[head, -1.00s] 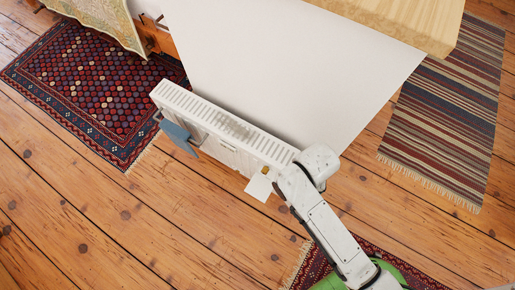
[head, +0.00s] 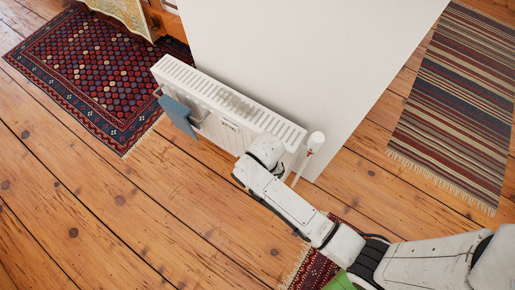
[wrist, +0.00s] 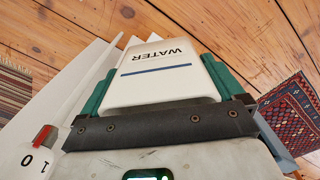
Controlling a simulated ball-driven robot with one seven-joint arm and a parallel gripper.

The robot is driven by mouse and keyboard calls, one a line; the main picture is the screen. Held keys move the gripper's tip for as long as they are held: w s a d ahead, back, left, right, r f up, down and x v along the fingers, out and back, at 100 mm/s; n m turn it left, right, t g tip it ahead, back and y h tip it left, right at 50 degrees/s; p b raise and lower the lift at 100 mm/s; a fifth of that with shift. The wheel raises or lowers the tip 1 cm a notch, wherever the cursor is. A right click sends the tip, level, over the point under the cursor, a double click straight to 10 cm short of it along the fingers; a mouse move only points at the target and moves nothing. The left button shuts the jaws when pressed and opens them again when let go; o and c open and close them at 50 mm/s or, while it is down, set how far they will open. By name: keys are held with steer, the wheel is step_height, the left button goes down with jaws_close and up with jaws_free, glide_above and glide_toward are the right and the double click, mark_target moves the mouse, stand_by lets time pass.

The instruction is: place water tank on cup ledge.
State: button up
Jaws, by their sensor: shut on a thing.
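The water tank (wrist: 160,75) is a white box marked WATER with a dark blue stripe. In the wrist view it sits between the two teal fingers of my gripper (wrist: 162,62), which is shut on it. In the head view my arm's end is over the front right part of a white radiator (head: 225,100), and the tank is hidden behind it. I cannot make out a cup ledge in either view.
A blue cloth (head: 178,115) hangs at the radiator's left front. A white valve (head: 316,142) stands at its right end. A white wall panel (head: 300,60) rises behind. A patterned rug (head: 95,75) and striped rug (head: 455,100) flank it. The wooden floor (head: 110,220) in front is clear.

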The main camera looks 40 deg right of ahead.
steer(key=shift+w+d+f+b, duration=0.1)
steer(key=shift+w+f+b, duration=0.5)
steer(key=shift+f, duration=0.75)
steer(key=shift+w+d+f+b, duration=0.1)
steer(key=shift+w+f+b, duration=0.5)
steer(key=shift+f, duration=0.7)
steer(key=shift+w+d+f+b, duration=0.1)
steer(key=shift+w+f+b, duration=0.25)
steer(key=shift+w+f, duration=0.7)
steer(key=shift+s+f, duration=0.3)
steer(key=shift+f, duration=0.05)
steer(key=shift+f, duration=0.1)
steer(key=o, duration=0.9)
step_height(320, 180, up, 12)
steer(key=p, duration=0.4)
